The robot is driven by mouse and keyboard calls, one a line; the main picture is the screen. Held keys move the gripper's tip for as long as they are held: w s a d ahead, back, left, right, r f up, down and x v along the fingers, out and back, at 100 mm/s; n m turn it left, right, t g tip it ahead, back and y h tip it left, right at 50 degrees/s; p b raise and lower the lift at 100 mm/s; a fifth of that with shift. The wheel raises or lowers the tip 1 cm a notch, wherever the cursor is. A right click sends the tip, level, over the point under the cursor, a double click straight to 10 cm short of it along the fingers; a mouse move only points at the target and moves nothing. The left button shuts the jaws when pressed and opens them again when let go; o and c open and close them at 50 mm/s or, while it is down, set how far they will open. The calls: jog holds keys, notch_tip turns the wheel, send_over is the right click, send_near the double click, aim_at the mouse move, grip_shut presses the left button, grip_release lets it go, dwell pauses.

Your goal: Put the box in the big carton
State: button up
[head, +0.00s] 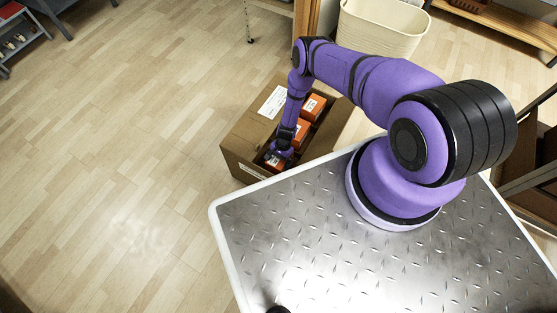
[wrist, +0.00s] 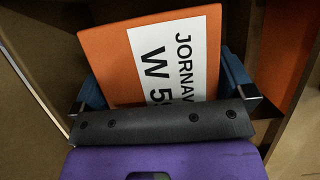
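The big carton (head: 238,162) is an open brown cardboard box on the floor, against the far edge of my metal deck. My arm reaches down into it. My gripper (head: 275,157) is low inside its near part. In the wrist view an orange box (wrist: 115,62) with a white label reading "JORNAV" lies between the blue fingertips of my gripper (wrist: 165,88). The fingertips show close against both its sides, with no clear gap. In the head view this box (head: 272,165) is mostly hidden by the gripper. Its underside is hidden, so I cannot tell whether it rests on the carton's bottom.
More orange boxes (head: 313,106) with white labels stand in the carton behind my gripper. A cream bin (head: 382,28) stands beyond the carton. Wooden shelving (head: 510,25) is at the upper right. The wooden floor (head: 110,150) to the left is clear.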

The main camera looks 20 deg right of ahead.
jog(key=v, duration=1.2)
jog(key=shift+a+r, duration=0.1)
jog(key=shift+r, duration=0.1)
